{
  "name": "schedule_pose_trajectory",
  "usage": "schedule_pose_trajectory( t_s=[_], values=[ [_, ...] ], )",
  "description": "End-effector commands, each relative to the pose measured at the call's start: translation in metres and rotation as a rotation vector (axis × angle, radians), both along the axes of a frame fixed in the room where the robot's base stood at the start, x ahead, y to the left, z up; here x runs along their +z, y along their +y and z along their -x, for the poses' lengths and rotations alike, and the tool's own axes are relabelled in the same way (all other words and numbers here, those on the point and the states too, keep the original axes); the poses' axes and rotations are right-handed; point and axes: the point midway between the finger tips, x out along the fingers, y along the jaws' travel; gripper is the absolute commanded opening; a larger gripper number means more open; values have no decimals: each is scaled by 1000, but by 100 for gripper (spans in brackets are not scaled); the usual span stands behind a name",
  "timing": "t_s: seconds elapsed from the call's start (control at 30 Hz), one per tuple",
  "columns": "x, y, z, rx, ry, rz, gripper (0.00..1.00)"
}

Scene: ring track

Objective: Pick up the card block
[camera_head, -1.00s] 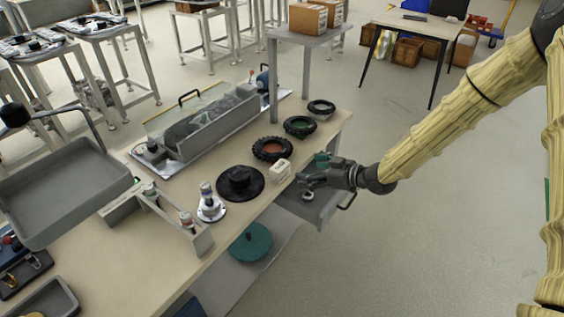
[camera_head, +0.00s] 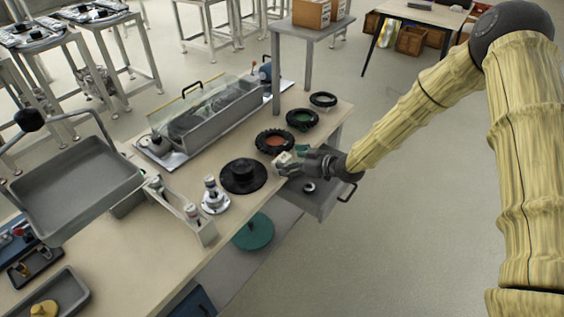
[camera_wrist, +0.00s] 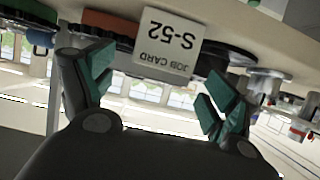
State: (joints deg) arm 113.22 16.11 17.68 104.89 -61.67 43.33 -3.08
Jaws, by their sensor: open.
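The card block (camera_head: 283,159) is a small cream block near the front edge of the workbench, beside the black ring with the orange centre. In the wrist view the card block (camera_wrist: 168,45) shows its face upside down, reading "JOB CARD S-52". My gripper (camera_head: 292,163) is at the block in the head view, partly covering it. In the wrist view my gripper (camera_wrist: 158,88) is open, with one green-padded finger on each side of the block's line. The block is beyond the fingertips or between their tips; I cannot tell exactly.
A black disc with a raised hub (camera_head: 243,176) lies left of the block. A ring with an orange centre (camera_head: 274,141) is just behind it. An open drawer (camera_head: 322,203) juts out below my gripper. A white-based post (camera_head: 214,200) stands further left.

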Motion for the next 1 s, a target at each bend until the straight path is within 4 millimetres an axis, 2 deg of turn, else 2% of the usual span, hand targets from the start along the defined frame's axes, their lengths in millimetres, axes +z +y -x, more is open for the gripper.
schedule_pose_trajectory(
  t_s=[0.2,0.47,0.57,0.77,1.0],
  values=[
    [-6,13,-9,2,-1,2,88],
    [-7,15,-10,1,0,0,88],
    [-7,14,-10,1,0,0,73],
    [-7,14,-10,1,0,0,36],
    [-7,14,-10,1,-1,0,36]
  ],
)
